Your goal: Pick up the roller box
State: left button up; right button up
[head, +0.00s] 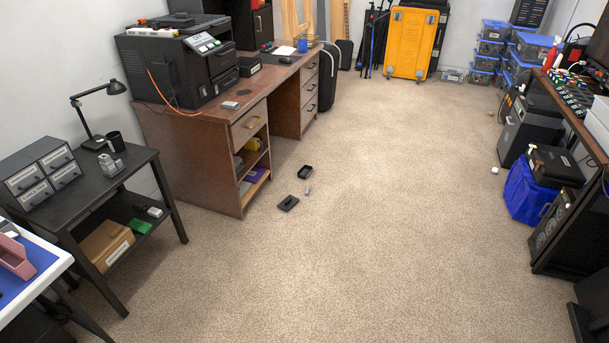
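I cannot tell for sure which thing is the roller box. A small open black box (305,171) lies on the carpet beside the brown desk. A flat black piece (288,204), perhaps a lid or tray, lies nearer to me. A small pale grey piece (308,190) lies between them. A large orange case (408,43) stands upright against the back wall. Neither of my grippers is in view.
The brown desk (194,138) holds a black printer (180,68). A black side table (97,190) stands at the left. Blue bins (490,47) are stacked at the back right. The middle carpet is clear.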

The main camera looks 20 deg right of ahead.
aim_at(306, 170)
jog(key=i+l+z, duration=0.6)
jog(key=i+z, duration=0.15)
jog(key=i, duration=0.3)
jog(key=i+z, duration=0.35)
jog(key=i, duration=0.2)
jog(key=i+u, duration=0.15)
jog(key=i, duration=0.25)
jog(key=i+l+u, duration=0.1)
jog(key=i, duration=0.35)
jog(key=i+l+u, duration=0.15)
jog(key=i, duration=0.25)
jog(key=i+l+u, duration=0.1)
jog(key=i+l, duration=0.15)
jog(key=i, duration=0.15)
